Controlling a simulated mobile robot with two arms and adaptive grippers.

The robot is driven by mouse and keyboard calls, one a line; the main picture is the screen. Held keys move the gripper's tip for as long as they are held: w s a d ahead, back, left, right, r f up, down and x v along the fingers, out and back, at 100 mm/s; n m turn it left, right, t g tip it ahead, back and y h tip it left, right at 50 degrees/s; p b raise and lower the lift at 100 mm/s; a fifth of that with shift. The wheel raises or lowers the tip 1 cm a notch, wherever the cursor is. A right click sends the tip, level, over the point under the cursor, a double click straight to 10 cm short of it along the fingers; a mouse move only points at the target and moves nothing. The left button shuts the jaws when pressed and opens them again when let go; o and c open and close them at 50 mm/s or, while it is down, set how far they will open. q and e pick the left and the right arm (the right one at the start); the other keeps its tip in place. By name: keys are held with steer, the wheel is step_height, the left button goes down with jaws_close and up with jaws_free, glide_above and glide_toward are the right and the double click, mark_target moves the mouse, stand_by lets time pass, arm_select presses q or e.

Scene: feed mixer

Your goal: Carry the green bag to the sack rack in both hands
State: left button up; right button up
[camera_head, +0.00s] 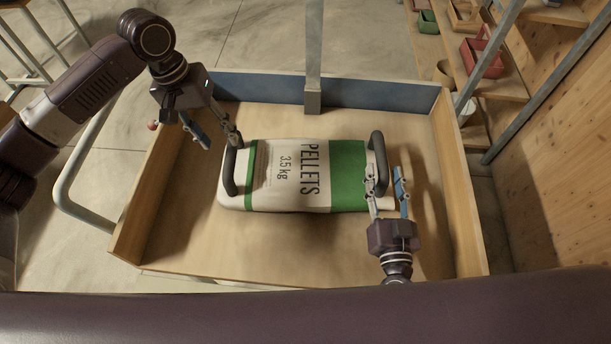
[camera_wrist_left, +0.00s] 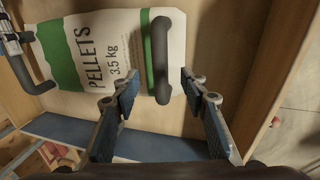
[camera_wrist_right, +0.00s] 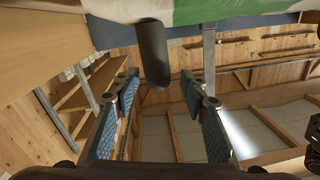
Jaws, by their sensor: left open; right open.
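The green bag (camera_head: 305,178) is a white and green sack marked "PELLETS 3.5 kg". It lies flat in a wooden tray, with a dark handle at each end. My left gripper (camera_head: 221,143) is open near the bag's left handle (camera_head: 230,167). In the left wrist view that handle (camera_wrist_left: 161,60) shows between and beyond the open fingers (camera_wrist_left: 158,84). My right gripper (camera_head: 386,180) is open beside the right handle (camera_head: 379,155). In the right wrist view the handle (camera_wrist_right: 153,52) hangs beyond the open fingers (camera_wrist_right: 161,84). Whether either gripper touches its handle, I cannot tell. The sack rack is not clearly identifiable.
The bag lies in a tray with low wooden walls (camera_head: 455,190) and a blue back wall (camera_head: 262,87). A grey post (camera_head: 313,50) rises at the back. Shelves with red (camera_head: 482,57) and green (camera_head: 428,22) bins stand at the upper right. Bare floor shows behind.

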mark_target(229, 151)
steer(key=shift+f, duration=0.3)
steer(key=shift+s+r, duration=0.15)
arm_select(q)
steer(key=shift+d+f, duration=0.25)
steer(key=shift+f, duration=1.1)
steer(key=shift+d+f, duration=0.25)
steer(key=shift+f, duration=1.05)
steer(key=shift+d+f, duration=0.25)
steer(key=shift+f, duration=1.1)
arm_select(e)
steer(key=shift+w+d, duration=0.2)
steer(key=shift+w, duration=3.8)
arm_select(q)
steer(key=shift+s, duration=0.1)
jaws_close()
arm_select(e)
jaws_close()
arm_select(q)
steer(key=shift+w+r, duration=0.2)
steer(key=shift+r, duration=0.05)
arm_select(e)
steer(key=shift+w+r, duration=0.1)
steer(key=shift+r, duration=0.25)
arm_select(q)
steer(key=shift+w, duration=0.1)
arm_select(e)
steer(key=shift+w, duration=0.1)
